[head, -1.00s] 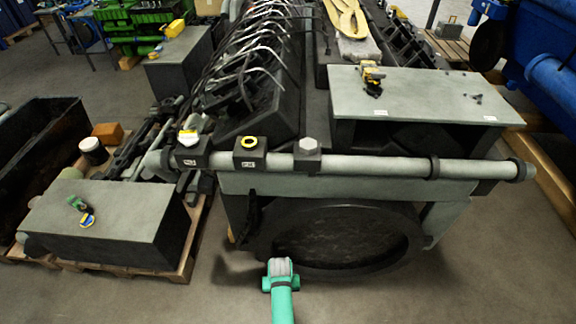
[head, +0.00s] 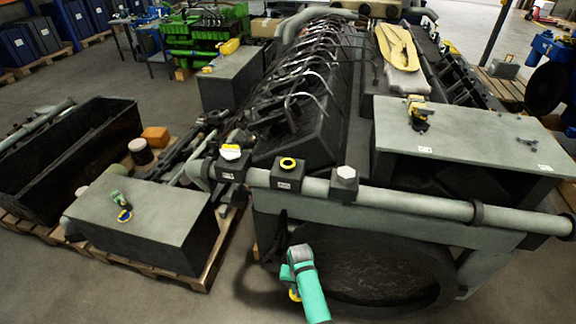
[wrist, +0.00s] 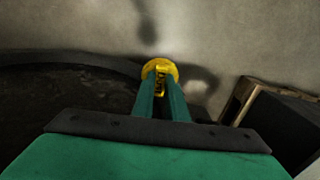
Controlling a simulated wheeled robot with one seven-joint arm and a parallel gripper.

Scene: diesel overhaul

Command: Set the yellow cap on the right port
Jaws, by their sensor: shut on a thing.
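My gripper (wrist: 161,88) is shut on the yellow cap (wrist: 160,67), a round disc at the fingertips in the wrist view. In the head view my gripper (head: 294,288) hangs low in front of the engine, below the pipe, and a sliver of the yellow cap (head: 294,296) shows. Three dark port blocks sit along the grey pipe (head: 400,197). The right port (head: 344,183) has a pale grey hexagonal top. The middle port (head: 288,172) carries a yellow ring with a dark centre. The left port (head: 231,164) has a white and yellow top.
A grey bench top (head: 470,137) at right holds a yellow and black tool (head: 418,112). A grey box (head: 150,215) on a pallet at left holds a green item (head: 118,197) and a blue-yellow round piece (head: 125,215). The engine's round dark opening (head: 375,270) lies beside my gripper.

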